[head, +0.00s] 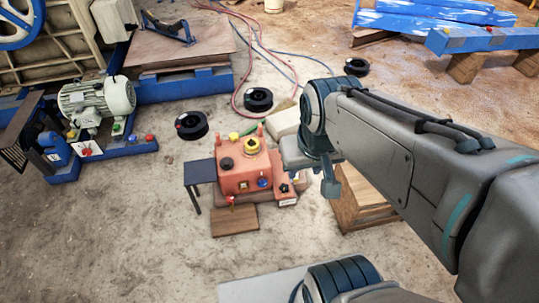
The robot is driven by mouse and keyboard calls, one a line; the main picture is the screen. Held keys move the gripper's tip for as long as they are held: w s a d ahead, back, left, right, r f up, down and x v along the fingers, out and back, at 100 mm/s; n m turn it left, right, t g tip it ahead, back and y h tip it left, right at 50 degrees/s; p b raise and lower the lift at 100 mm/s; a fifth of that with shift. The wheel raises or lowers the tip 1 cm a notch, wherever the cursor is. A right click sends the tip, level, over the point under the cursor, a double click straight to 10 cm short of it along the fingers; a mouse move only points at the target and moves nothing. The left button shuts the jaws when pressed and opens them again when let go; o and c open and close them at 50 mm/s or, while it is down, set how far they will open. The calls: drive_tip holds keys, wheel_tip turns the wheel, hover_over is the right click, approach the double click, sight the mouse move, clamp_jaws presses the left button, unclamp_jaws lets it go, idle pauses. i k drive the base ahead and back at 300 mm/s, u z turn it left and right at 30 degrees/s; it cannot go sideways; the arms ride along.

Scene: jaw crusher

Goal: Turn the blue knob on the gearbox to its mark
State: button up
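The gearbox (236,178) is an orange-red box standing on the floor in the middle of the head view. A small blue knob (264,183) sits low on its right front part. Its mark is too small to make out. My gripper (330,188) hangs to the right of the gearbox, apart from the blue knob. It is seen from above and partly from the side. Its fingers are small and overlap, so its opening cannot be told. I see nothing clearly held in it.
The gearbox also bears a yellow cap (252,145) and a black knob (226,164). A small dark table (200,171) stands at its left, a wooden block (235,221) in front. A wooden crate (365,203) is under my arm. Black reels (191,125) and hoses (262,50) lie behind.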

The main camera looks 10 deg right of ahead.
sight(262, 183)
drive_tip(key=z, duration=1.65)
drive_tip(key=i, duration=0.9)
drive_tip(key=u, duration=1.2)
